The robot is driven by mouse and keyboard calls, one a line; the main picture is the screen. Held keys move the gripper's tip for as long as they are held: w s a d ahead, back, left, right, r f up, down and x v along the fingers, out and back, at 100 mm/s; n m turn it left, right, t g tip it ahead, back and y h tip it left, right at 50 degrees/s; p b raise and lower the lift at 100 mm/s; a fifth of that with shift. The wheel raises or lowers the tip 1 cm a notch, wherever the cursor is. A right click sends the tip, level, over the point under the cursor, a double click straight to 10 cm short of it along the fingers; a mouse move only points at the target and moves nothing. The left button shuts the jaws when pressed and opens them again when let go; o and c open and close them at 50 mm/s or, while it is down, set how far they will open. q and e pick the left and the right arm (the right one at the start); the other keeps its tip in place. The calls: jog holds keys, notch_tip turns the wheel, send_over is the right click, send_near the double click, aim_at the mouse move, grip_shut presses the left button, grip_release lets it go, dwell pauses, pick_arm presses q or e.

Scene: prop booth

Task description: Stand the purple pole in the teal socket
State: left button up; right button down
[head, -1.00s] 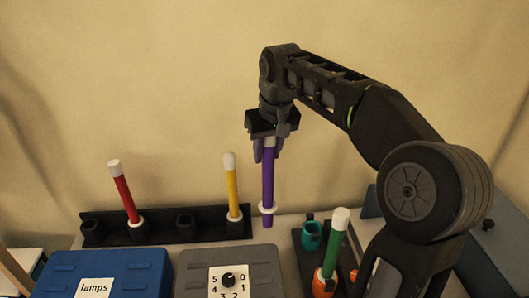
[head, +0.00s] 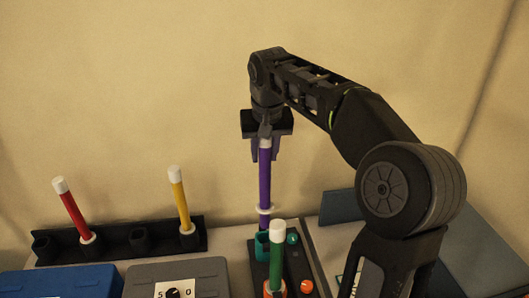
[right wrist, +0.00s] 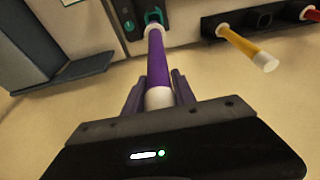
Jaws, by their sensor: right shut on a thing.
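My right gripper (head: 265,148) is shut on the upper part of the purple pole (head: 265,182), just below its white top, and holds it upright. The pole also shows in the right wrist view (right wrist: 164,62). It has a white ring low down. Its lower end is at the mouth of the teal socket (head: 262,247); I cannot tell whether the tip is inside or just above or in front of it. The socket also shows beyond the pole in the right wrist view (right wrist: 154,16). My left gripper is not in view.
A green pole (head: 277,250) stands in an orange socket close in front of the teal one. A black rack (head: 112,240) at the left holds a red pole (head: 71,212) and a yellow pole (head: 179,195). A grey box (head: 200,270) and a blue box (head: 60,283) stand in front.

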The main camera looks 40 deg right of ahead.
aim_at(264, 188)
jog(key=shift+f, duration=0.7)
jog(key=shift+f+b, duration=0.45)
jog(key=shift+f, duration=0.6)
jog(key=shift+a, duration=0.1)
jog(key=shift+f+b, duration=1.25)
jog(key=shift+f, duration=0.4)
jog(key=shift+f+b, duration=1.9)
jog(key=shift+f, duration=0.6)
jog(key=c, duration=0.9)
grip_release()
jog(key=shift+c, duration=0.2)
